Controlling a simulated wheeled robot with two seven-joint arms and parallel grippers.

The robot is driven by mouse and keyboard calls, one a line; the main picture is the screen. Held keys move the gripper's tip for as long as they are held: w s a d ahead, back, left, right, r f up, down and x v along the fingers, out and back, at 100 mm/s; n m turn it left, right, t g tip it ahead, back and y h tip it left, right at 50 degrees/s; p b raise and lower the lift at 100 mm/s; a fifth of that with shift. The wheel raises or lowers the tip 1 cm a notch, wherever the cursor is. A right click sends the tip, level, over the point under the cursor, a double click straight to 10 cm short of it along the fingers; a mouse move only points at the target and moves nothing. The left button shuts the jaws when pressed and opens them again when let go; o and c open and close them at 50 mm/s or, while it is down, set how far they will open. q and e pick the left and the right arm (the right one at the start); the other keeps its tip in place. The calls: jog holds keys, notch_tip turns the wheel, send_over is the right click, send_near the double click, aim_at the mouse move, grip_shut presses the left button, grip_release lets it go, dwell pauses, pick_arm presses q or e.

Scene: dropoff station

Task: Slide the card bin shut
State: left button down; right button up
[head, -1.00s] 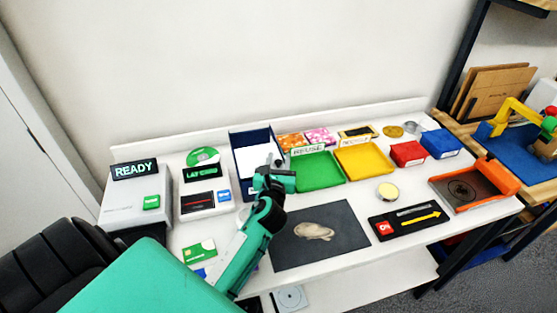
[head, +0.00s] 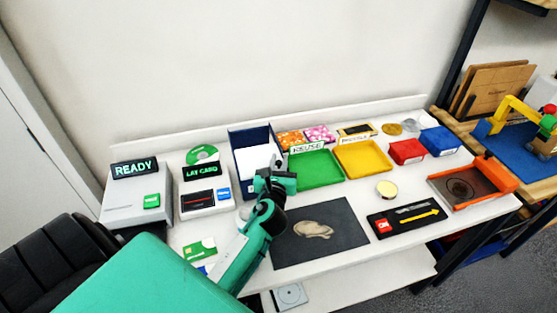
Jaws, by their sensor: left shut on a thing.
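The card bin (head: 236,140) appears to be the dark blue, open-topped box left of the middle of the table, with a white inside or contents. My left gripper (head: 275,170) is at its front right part, shut on what looks like the bin's front. The fingers and the wrist hide the exact contact and the bin's lower front. My right gripper is not in view.
Left of the bin stand a LAY CARD reader (head: 204,190) and a READY machine (head: 137,200). A green tray (head: 318,180) and a yellow tray (head: 366,170) stand to its right. A dark mat (head: 345,240) lies in front with a beige object. A green-white card (head: 198,250) lies front left.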

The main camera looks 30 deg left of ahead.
pick_arm(q)
jog(key=c, duration=1.5)
grip_release()
jog(key=shift+d+f, duration=0.1)
jog(key=shift+o, duration=0.5)
jog(key=shift+s+d, duration=0.1)
jog(key=shift+s, duration=0.05)
jog(key=shift+s+d, duration=0.1)
jog(key=shift+s, duration=0.15)
jog(key=b+v, duration=0.3)
jog(key=v, duration=1)
jog(key=shift+s, duration=0.15)
